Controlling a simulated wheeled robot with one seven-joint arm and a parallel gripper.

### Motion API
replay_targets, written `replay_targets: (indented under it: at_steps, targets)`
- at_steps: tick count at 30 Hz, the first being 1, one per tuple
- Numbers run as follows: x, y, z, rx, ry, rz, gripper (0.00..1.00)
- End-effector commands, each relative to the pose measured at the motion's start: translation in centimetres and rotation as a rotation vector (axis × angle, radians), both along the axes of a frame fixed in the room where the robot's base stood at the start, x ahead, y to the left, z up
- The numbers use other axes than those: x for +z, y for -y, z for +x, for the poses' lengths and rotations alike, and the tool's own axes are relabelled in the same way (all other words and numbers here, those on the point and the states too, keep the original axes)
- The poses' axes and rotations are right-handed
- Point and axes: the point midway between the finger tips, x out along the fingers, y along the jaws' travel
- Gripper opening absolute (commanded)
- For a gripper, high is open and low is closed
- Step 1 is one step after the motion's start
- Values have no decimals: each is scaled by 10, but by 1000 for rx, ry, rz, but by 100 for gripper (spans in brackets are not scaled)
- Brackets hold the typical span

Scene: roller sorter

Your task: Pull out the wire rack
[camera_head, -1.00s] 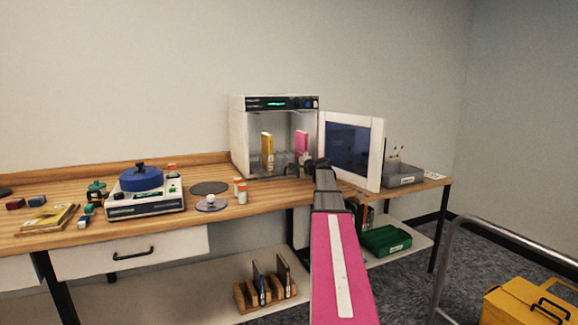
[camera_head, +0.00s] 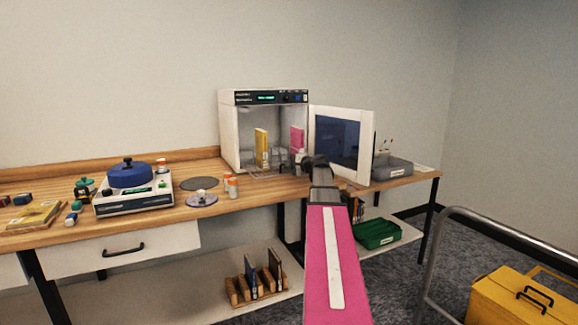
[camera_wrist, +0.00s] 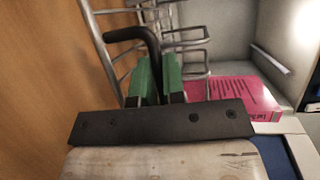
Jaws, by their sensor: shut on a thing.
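The white cabinet (camera_head: 229,137) stands on the bench with its door (camera_head: 342,142) swung open to the right. The wire rack (camera_head: 266,175) sits low in the cabinet, with its front at the opening. A yellow box (camera_head: 261,147) and a pink box (camera_head: 297,139) stand on it. In the wrist view the rack's metal bars (camera_wrist: 101,45) run beside my fingers, and the pink box (camera_wrist: 235,95) shows at right. My gripper (camera_wrist: 159,78) has green fingers shut on the rack's black handle (camera_wrist: 130,33). In the head view my arm hides part of the rack's front.
Left of the cabinet are a dark disc (camera_head: 199,183), small orange-capped bottles (camera_head: 232,187) and a blue-lidded device (camera_head: 131,180). A grey bin (camera_head: 391,169) is behind the door. A metal rail (camera_head: 500,226) and yellow case (camera_head: 527,300) stand at right.

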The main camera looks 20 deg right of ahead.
Motion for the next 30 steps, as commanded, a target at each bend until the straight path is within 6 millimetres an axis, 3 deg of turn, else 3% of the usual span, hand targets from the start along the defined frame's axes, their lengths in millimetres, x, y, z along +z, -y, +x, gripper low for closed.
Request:
replay_targets:
  at_steps: [1, 2, 3, 14, 30]
  targets:
    - [-1, 0, 0, 1, -2, -1, 20]
    - [-1, 0, 0, 1, -2, -1, 30]
    - [0, 0, 0, 1, -1, 0, 34]
    - [1, 2, -6, -1, 0, 0, 34]
    - [16, 39, -85, -1, 0, -1, 34]
